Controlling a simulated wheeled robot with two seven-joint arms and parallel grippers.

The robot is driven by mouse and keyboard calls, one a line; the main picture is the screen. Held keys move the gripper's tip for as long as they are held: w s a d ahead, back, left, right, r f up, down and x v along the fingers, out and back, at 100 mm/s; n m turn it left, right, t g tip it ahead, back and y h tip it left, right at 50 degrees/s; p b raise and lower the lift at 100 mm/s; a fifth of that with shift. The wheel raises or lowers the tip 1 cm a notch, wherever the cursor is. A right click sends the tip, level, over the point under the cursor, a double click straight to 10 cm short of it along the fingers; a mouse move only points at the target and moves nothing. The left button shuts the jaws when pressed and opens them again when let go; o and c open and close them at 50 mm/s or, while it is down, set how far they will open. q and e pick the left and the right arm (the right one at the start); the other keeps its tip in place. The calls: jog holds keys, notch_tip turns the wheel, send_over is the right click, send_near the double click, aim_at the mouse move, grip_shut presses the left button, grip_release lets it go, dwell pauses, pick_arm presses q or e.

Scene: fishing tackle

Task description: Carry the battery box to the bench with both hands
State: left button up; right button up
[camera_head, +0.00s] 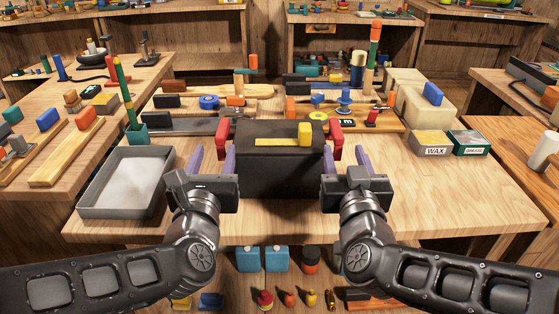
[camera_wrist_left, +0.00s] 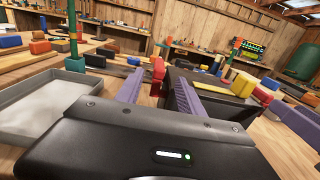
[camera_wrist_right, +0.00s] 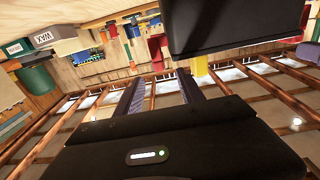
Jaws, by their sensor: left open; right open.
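The battery box (camera_head: 280,178) is a dark box with a red handle on each side and a yellow strip and block on its lid. It is upright at the front middle of the wooden bench (camera_head: 440,200); its underside is hidden, so I cannot tell whether it rests there. My left gripper (camera_head: 212,152) is open, its purple fingers either side of the left red handle (camera_head: 222,138), also seen in the left wrist view (camera_wrist_left: 157,77). My right gripper (camera_head: 346,153) is open by the right red handle (camera_head: 336,140); that handle shows beyond its fingers in the right wrist view (camera_wrist_right: 157,47).
A grey tray (camera_head: 86,210) is left of the box. A wax tin (camera_head: 434,151) and a green tin (camera_head: 468,151) stand to the right. Boards with tackle and tools (camera_head: 215,123) lie behind the box. The bench's front right is clear. Blue containers (camera_head: 276,259) are below the front edge.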

aim_at(225, 118)
pick_arm(q)
jog(key=w, duration=1)
jog(key=shift+w, duration=0.35)
pick_arm(e)
jog(key=w, duration=1)
jog(key=shift+w, duration=0.35)
pick_arm(q)
jog(key=shift+c, duration=0.4)
pick_arm(e)
jog(key=shift+c, duration=0.4)
pick_arm(q)
grip_shut()
pick_arm(e)
grip_shut()
